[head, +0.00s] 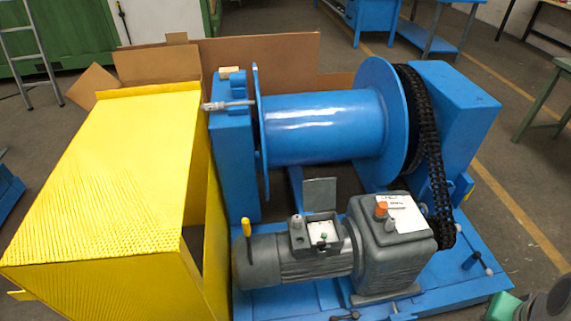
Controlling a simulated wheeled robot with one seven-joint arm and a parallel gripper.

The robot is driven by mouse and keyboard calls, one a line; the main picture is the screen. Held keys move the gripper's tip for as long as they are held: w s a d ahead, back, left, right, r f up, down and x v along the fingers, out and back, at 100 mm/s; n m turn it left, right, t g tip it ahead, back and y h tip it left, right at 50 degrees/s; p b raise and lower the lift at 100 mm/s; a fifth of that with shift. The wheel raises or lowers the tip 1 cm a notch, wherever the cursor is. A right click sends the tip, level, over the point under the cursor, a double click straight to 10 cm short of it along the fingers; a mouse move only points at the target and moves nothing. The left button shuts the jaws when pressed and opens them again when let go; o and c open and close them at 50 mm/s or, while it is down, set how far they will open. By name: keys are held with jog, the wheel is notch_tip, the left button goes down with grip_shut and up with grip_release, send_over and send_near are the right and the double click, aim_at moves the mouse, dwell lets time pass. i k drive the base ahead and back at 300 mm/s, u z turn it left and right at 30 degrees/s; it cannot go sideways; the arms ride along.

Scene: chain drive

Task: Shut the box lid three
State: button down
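A brown cardboard box (260,55) stands behind the blue winch, partly hidden by it and by the yellow cover. Its flaps stand open: one flap (157,64) rises at the box's left front, another flap (93,84) juts out to the left, and a small flap (177,38) shows at the back. I cannot tell which of these is lid three. A small grey plate (320,194) stands up behind the grey switch box (322,232) on the motor. My gripper is not in view.
The blue winch drum (320,128) with its black chain (431,150) and the grey gear motor (390,240) fill the middle. A large yellow cover (100,180) stands at left. Blue and green tables stand behind. Floor (510,110) at right is partly free.

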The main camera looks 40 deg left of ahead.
aim_at(319, 194)
jog(key=u, duration=0.8)
jog(key=i, duration=0.8)
jog(key=u, duration=0.85)
